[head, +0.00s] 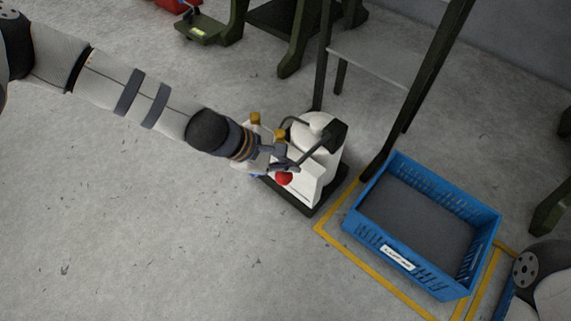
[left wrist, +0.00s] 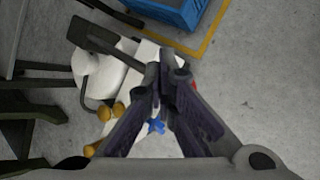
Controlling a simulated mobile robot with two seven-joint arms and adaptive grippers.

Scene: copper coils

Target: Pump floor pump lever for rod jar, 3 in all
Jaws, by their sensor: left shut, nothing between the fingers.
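The floor pump (head: 312,170) is a white unit with a rounded white vessel on a dark base plate; it also shows in the left wrist view (left wrist: 146,52). Its dark lever (head: 311,153) has a black block at the far end and slopes down toward my gripper; the black block and bar show in the left wrist view (left wrist: 92,36). My left gripper (head: 284,160) is shut and empty, its fingertips (left wrist: 168,78) over the pump, close to the lever's near end. I cannot tell whether they touch. A red ball (head: 284,179) sits just below the fingers. My right gripper is not in view.
A blue crate (head: 403,274) stands right of the pump inside yellow floor lines. A dark-legged stand (head: 411,95) rises behind. Brass-coloured knobs (head: 255,118) stick up by my left wrist. A green pedal unit (head: 200,29) is at the back. The floor at left is clear.

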